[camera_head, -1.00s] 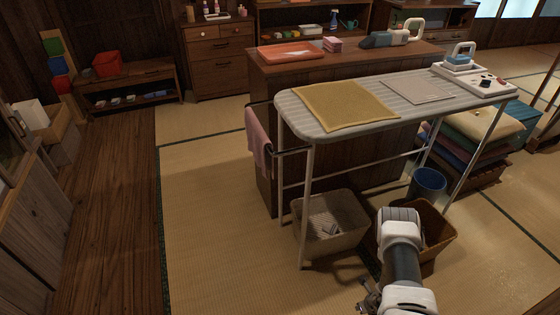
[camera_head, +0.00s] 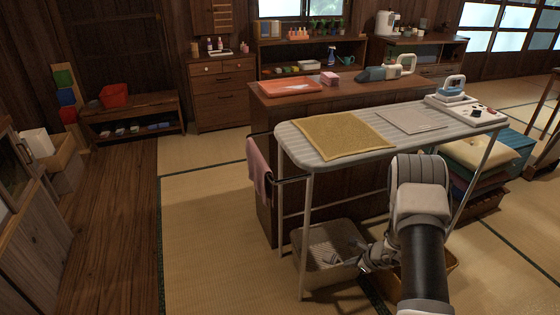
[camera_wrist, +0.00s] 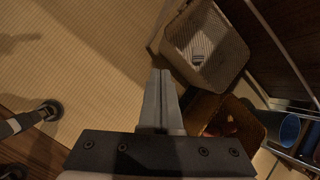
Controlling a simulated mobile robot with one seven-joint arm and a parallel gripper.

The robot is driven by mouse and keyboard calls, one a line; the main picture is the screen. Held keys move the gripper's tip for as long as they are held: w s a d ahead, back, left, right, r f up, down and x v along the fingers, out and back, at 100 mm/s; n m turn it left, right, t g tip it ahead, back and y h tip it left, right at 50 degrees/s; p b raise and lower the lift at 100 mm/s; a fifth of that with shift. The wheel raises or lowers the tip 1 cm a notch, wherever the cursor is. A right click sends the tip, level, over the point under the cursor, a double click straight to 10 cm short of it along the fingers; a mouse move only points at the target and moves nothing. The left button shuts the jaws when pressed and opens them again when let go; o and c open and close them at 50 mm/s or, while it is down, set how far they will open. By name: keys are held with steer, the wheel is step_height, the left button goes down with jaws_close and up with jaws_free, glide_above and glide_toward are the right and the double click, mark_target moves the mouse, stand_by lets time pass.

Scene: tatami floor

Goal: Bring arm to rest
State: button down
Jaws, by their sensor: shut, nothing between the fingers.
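My gripper shows in the wrist view (camera_wrist: 161,100), its two fingers together with nothing between them, pointing down over the tatami. In the head view my gripper (camera_head: 368,262) is small and partly hidden, near the baskets under the ironing board. My arm is raised in front of the board's right half and covers part of it. A light wire-like basket (camera_head: 322,268) stands on the floor under the board and also shows in the wrist view (camera_wrist: 228,70). A brown basket (camera_wrist: 245,118) beside it is largely behind my arm in the head view.
The ironing board (camera_head: 375,138) carries a yellow cloth (camera_head: 342,135), a grey cloth (camera_head: 411,121) and an iron (camera_head: 452,90). A blue bucket (camera_wrist: 290,128) stands near the baskets. The tatami at left (camera_head: 205,230) is clear.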

steer(key=s+a+r+n+y, duration=0.15)
steer(key=a+r+n, duration=0.25)
steer(key=r, duration=0.7)
steer(key=s+a+r+n, duration=0.2)
steer(key=a+r+n, duration=0.2)
steer(key=r, duration=0.6)
steer(key=s+a+r+n+y, duration=0.1)
steer(key=s+a+r+n, duration=0.2)
steer(key=r, duration=0.8)
steer(key=s+a+r+n+g+h, duration=0.1)
steer(key=s+a+r+n+h, duration=0.15)
steer(key=s+r+n, duration=0.75)
steer(key=s+d+r+n+t+h, duration=0.1)
steer(key=s+d+r+n+h, duration=0.1)
steer(key=s, duration=0.5)
steer(key=s+d+r+n+h, duration=0.1)
steer(key=s+d+r+h, duration=0.1)
steer(key=s, duration=0.6)
step_height(320, 180, up, 21)
steer(key=p, duration=2.1)
steer(key=shift+d, duration=0.25)
